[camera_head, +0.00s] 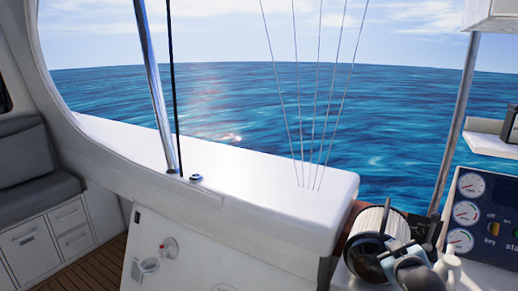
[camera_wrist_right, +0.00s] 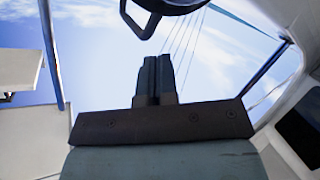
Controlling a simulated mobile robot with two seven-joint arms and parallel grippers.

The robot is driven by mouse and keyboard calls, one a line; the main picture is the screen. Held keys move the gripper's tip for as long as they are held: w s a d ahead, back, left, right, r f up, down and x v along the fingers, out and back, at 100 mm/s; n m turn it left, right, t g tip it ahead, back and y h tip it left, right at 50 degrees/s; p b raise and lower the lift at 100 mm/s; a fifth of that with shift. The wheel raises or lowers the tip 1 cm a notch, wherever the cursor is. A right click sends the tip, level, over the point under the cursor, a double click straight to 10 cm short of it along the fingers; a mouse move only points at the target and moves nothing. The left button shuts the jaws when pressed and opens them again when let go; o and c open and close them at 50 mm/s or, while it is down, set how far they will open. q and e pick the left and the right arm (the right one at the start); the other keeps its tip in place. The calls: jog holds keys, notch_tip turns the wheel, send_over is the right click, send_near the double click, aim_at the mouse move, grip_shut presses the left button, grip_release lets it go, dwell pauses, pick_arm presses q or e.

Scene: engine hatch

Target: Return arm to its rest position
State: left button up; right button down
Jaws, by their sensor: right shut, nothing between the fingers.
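My right gripper (camera_wrist_right: 157,80) is in the right wrist view, its two dark fingers together with nothing between them. They point up the picture, towards open sky. A black, curved, handle-like part (camera_wrist_right: 165,5) shows just beyond the fingertips at the top edge; I cannot tell whether they touch. In the head view, part of my right arm (camera_head: 412,272) shows at the lower right, beside the instrument panel; its fingers are hard to make out there. My left arm and gripper are not in view.
A ribbed white drum with a black side (camera_head: 378,222) stands close to my right arm. The gauge panel (camera_head: 482,222) is at the right. A white ledge (camera_head: 270,190) crosses the middle, with a metal pole (camera_head: 157,85) and thin rods. A grey seat (camera_head: 35,170) is at the left.

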jog(key=s+a+f+g+y, duration=0.2)
jog(key=s+a+f+y, duration=0.1)
jog(key=s+a+f, duration=0.8)
jog(key=s+a+f+g+y, duration=0.25)
jog(key=s+a+f, duration=0.45)
jog(key=s+f, duration=0.9)
pick_arm(q)
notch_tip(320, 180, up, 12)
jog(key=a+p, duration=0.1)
jog(key=p, duration=1.2)
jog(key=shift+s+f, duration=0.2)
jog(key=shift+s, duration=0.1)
pick_arm(e)
notch_tip(320, 180, up, 12)
jog(key=s, duration=0.1)
jog(key=shift+s+m+t+y, duration=0.3)
jog(key=shift+s+t+y, duration=0.05)
jog(key=shift+y, duration=0.1)
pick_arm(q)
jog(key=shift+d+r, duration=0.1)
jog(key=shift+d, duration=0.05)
pick_arm(e)
jog(key=shift+f, duration=0.1)
